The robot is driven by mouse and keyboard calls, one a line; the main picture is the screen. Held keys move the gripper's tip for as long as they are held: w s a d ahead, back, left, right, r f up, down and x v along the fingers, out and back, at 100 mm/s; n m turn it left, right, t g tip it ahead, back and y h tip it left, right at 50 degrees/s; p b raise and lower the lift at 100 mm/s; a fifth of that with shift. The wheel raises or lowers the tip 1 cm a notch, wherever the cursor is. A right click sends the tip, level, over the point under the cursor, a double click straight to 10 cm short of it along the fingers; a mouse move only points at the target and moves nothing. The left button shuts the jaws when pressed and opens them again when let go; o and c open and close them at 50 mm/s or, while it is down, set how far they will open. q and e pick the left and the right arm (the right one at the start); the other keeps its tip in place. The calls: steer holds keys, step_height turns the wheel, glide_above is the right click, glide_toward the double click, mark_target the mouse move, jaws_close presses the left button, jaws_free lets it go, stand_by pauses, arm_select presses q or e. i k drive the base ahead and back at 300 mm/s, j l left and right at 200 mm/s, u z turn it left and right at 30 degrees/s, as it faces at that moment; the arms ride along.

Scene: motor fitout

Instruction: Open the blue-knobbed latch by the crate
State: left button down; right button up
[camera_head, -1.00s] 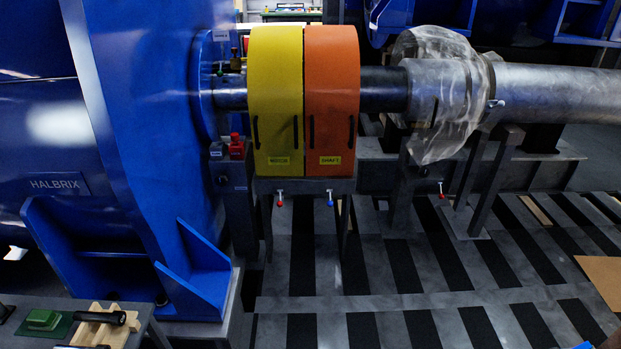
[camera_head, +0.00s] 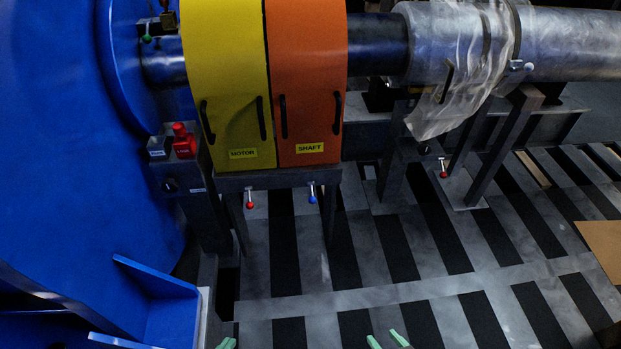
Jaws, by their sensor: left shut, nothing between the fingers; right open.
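The blue-knobbed latch (camera_head: 312,193) hangs from the grey ledge under the orange SHAFT guard (camera_head: 305,80), its knob pointing down. A similar red-knobbed latch (camera_head: 250,197) hangs to its left, under the yellow MOTOR guard (camera_head: 225,80). My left gripper (camera_head: 227,343) shows only as green fingertips close together at the bottom edge, shut and empty. My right gripper (camera_head: 388,340) shows two green fingertips spread apart at the bottom edge, open and empty. Both are well below the latches in the picture and touch neither. I cannot make out a crate.
Another red-knobbed latch (camera_head: 443,168) hangs under the plastic-wrapped shaft (camera_head: 455,60). A blue motor housing (camera_head: 60,150) fills the left. A tan panel (camera_head: 602,245) lies at the right edge. The striped floor is mostly clear.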

mark_target(312, 200)
steer(key=i+j+z, duration=0.2)
steer(key=i, duration=0.3)
steer(key=i+j+z, duration=0.2)
steer(key=i, duration=0.25)
